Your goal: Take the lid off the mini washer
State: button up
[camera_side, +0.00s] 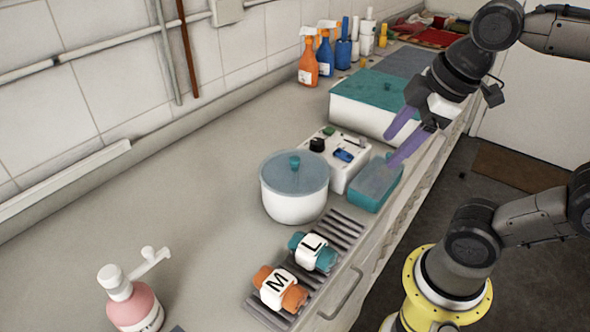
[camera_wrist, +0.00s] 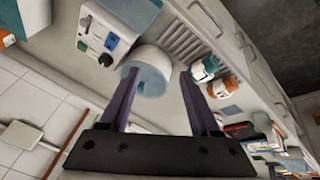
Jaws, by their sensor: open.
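The mini washer (camera_side: 293,207) is a round white tub standing upright on the counter in the side view. Its translucent blue-grey lid (camera_side: 275,172) with a small teal knob (camera_side: 295,161) sits on top. My gripper (camera_side: 392,149) has two purple fingers, spread apart and empty. It hangs in the air to the right of the washer and higher, over the teal container, not touching the lid. In the wrist view, the washer (camera_wrist: 150,60) shows beyond and between the spread fingertips (camera_wrist: 159,72), partly overlapped by the left finger.
A large white bin with a teal lid (camera_side: 375,95) is behind. Rolls marked L (camera_side: 314,250) and M (camera_side: 279,288) lie on a grooved rack in front.

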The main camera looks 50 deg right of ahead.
jog(key=w+r+n+g, duration=0.1)
jog(key=w+r+n, duration=0.3)
jog(key=r+n, duration=0.1)
jog(key=n+g, duration=0.4)
jog(key=n, duration=0.2)
send_over(295, 159)
jog(key=f, duration=0.9)
jog(key=shift+s+d, duration=0.1)
jog(key=shift+d, duration=0.1)
jog(key=shift+a+f, duration=0.2)
jog(key=shift+f, duration=2.4)
grip_shut()
